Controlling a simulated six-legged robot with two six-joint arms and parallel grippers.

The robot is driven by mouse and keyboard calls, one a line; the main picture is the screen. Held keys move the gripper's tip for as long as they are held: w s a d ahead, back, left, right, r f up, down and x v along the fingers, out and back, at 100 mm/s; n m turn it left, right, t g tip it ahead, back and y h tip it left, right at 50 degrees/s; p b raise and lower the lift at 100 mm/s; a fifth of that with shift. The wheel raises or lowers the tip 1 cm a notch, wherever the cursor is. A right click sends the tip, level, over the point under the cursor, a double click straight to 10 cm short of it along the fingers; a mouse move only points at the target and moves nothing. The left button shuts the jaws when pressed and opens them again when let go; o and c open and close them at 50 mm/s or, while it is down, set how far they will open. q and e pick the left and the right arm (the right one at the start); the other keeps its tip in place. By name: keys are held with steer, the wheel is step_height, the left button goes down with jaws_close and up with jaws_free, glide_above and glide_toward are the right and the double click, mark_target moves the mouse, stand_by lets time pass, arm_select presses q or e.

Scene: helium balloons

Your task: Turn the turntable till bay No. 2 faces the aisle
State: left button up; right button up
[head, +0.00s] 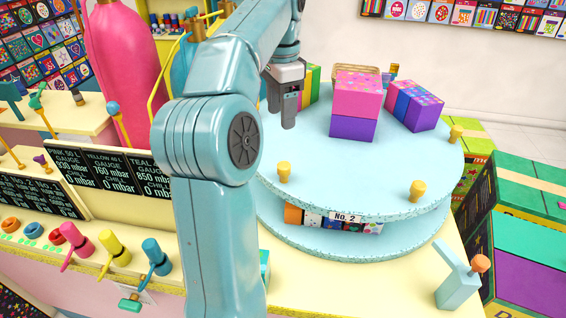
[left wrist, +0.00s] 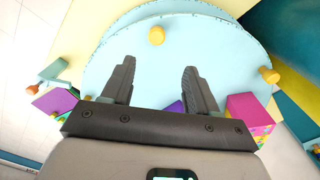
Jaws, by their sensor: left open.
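The turntable (head: 330,155) is a round, light-blue, two-tier piece on the yellow counter; it also fills much of the left wrist view (left wrist: 205,50). Yellow pegs stand along the top edge: one front left (head: 283,171), one front right (head: 417,191), one at right (head: 456,133). My left gripper (head: 284,105) is open and empty over the left part of the top. In the left wrist view, a peg (left wrist: 157,36) shows beyond the gap between the fingers. My right gripper is not in view.
Pink-and-purple gift boxes (head: 355,104) and a striped box (head: 414,104) stand on the turntable top. A light-blue lever with an orange knob (head: 458,282) stands at the counter's front right. Large boxes (head: 530,250) crowd the right. Coloured valves (head: 112,246) line the left.

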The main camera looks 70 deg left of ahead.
arm_select(q)
steer(key=b, duration=0.2)
glide_above(282, 165)
steer(key=f, duration=0.7)
steer(key=shift+s+d, duration=0.1)
steer(key=shift+d, duration=0.15)
step_height(282, 165, down, 8)
steer(key=shift+a+r, duration=0.1)
steer(key=shift+f, duration=0.3)
steer(key=shift+a+f, duration=0.25)
steer(key=shift+d, duration=0.15)
steer(key=shift+c, duration=0.2)
jaws_close()
